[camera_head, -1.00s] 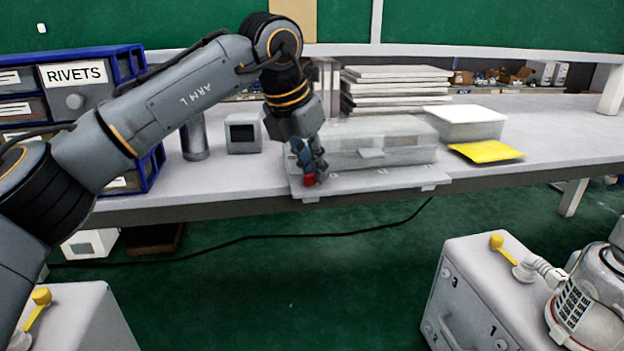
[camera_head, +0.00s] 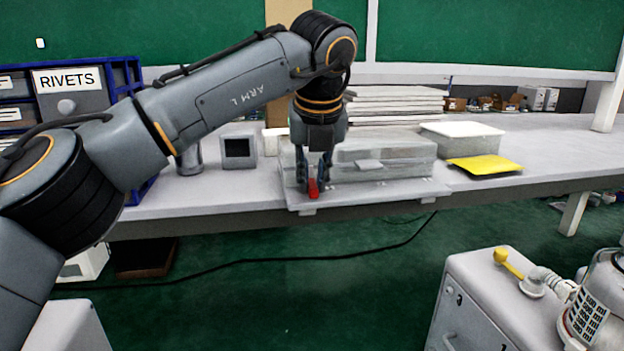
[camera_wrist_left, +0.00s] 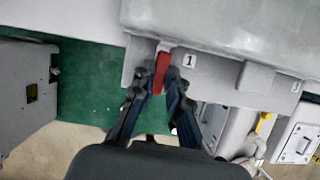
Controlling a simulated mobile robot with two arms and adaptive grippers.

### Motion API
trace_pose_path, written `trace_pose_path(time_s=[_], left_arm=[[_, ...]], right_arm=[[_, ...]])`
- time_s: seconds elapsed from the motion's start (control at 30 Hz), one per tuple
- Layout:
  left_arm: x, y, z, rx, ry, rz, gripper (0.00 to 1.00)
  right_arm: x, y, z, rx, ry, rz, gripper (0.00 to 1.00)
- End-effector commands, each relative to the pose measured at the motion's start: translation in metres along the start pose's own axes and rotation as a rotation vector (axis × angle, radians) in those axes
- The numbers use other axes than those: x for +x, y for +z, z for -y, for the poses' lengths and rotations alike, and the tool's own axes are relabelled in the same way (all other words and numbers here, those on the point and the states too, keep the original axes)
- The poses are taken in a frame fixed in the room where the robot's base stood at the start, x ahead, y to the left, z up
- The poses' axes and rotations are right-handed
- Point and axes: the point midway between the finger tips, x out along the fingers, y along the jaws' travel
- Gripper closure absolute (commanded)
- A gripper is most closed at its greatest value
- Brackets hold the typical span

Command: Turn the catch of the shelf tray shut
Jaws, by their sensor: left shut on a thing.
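The shelf tray (camera_head: 400,190) is a pale grey tray at the front edge of the bench, with a clear-lidded box (camera_head: 385,158) on it. Its red catch (camera_head: 313,188) is at the tray's front left; in the left wrist view the red catch (camera_wrist_left: 161,72) shows beside a label "1". My left gripper (camera_head: 313,184) points down at the catch. In the wrist view its two fingers (camera_wrist_left: 160,88) are on either side of the red catch, shut on it. The fingers hide part of the catch. My right gripper is not in view.
A yellow sheet (camera_head: 484,166) and a white-lidded box (camera_head: 462,140) are to the right on the bench. A small grey box (camera_head: 239,150) and the RIVETS drawer unit (camera_head: 70,95) stand to the left. A stack of pale panels (camera_head: 395,105) is behind the tray.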

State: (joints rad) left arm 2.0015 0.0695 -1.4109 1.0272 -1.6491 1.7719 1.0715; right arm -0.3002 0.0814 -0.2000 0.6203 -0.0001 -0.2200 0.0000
Motion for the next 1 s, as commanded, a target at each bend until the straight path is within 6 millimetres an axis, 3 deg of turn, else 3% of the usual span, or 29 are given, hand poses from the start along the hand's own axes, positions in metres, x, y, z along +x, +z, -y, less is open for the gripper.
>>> trace_pose_path(time_s=[0.73,0.77,0.8,1.0], left_arm=[[-0.0018,0.0017,0.0004,-0.080,0.029,0.005,1.00],[-0.0018,0.0018,0.0004,-0.080,0.029,0.005,0.79],[-0.0018,0.0017,0.0004,-0.080,0.029,0.005,0.75],[-0.0009,0.0009,0.0005,-0.078,0.030,0.002,0.75]], right_arm=[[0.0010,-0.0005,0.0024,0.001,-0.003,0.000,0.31],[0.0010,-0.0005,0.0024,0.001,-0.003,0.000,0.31],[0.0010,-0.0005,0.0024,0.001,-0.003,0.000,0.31],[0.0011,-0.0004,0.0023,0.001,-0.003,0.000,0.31]])
